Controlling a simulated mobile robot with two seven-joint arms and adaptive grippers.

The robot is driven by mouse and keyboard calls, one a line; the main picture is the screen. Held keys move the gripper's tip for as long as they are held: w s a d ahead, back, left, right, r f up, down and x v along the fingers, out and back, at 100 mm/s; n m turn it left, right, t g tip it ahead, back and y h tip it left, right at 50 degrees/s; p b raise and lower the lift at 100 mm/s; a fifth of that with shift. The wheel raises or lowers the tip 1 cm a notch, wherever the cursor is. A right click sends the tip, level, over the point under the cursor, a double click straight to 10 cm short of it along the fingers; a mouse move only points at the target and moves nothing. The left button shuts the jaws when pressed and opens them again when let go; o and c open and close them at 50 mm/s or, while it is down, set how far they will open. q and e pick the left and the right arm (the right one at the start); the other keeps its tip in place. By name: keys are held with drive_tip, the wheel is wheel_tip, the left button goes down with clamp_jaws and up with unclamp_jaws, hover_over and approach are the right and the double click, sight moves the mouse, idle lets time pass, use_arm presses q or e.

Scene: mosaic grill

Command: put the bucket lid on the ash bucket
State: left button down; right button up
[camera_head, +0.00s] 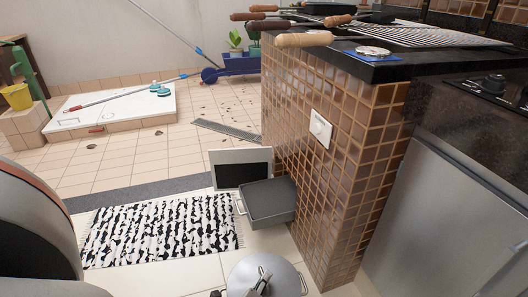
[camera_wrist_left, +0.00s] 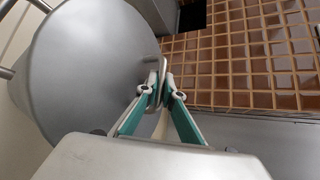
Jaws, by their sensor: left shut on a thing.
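The bucket lid (camera_head: 250,268) is a round grey metal disc at the bottom edge of the head view. It fills the left of the left wrist view as a broad grey disc (camera_wrist_left: 85,75). My left gripper (camera_wrist_left: 160,92) is shut on the lid's thin metal loop handle (camera_wrist_left: 163,68). In the head view my left gripper (camera_head: 262,282) shows over the lid, cut by the frame's bottom. My right gripper is not in view.
A tiled grill block (camera_head: 335,165) stands close to the right of the lid. A grey open tray (camera_head: 268,205) and an open panel (camera_head: 240,172) stick out low from it. A black-and-white rug (camera_head: 160,230) lies left. Wooden-handled tools (camera_head: 305,40) overhang the counter.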

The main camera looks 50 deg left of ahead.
use_arm(q)
drive_tip(key=shift+s+f, duration=0.15)
drive_tip(key=shift+f, duration=0.2)
drive_tip(key=c, duration=2.1)
unclamp_jaws()
drive_tip(key=shift+f, duration=0.1)
drive_tip(key=shift+c, duration=0.2)
